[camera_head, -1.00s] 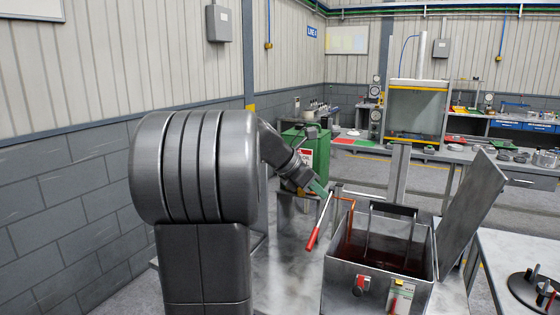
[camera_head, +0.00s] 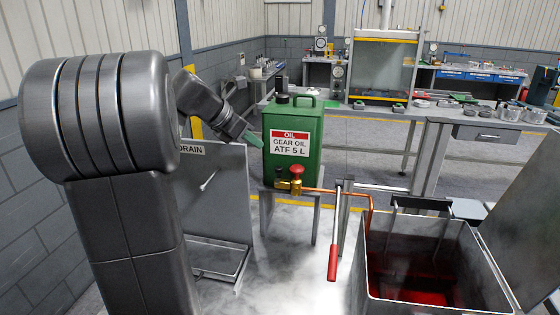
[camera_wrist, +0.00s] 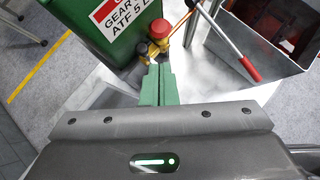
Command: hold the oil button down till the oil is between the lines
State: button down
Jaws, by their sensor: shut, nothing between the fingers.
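The oil button is a red knob (camera_head: 297,171) on a brass valve (camera_head: 290,185) at the foot of a green gear oil can (camera_head: 285,118). My gripper (camera_head: 257,141) has green fingers, shut and empty, left of the can in the head view and apart from the knob. In the wrist view my gripper (camera_wrist: 158,68) points towards the brass valve. A copper pipe (camera_head: 340,191) runs to a grey open tank (camera_head: 378,250). Red oil (camera_head: 415,296) shows low inside it; I cannot make out the lines.
A lever with a red handle (camera_head: 333,250) stands between the valve and the tank. A grey DRAIN panel (camera_head: 215,205) is left of the can. The tank's raised lid (camera_head: 525,220) is at the right. Benches stand behind.

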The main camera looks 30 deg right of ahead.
aim_at(292, 169)
jog(key=x, duration=1.4)
jog(key=shift+f, duration=1.1)
jog(key=shift+s+a+f, duration=0.1)
dwell(1.6)
dwell(2.3)
jog(key=shift+a+r+p, duration=0.2)
jog(key=shift+r+p, duration=0.2)
jog(key=shift+r, duration=0.05)
jog(key=p+v, duration=0.1)
jog(key=v, duration=1.2)
jog(key=shift+a, duration=0.15)
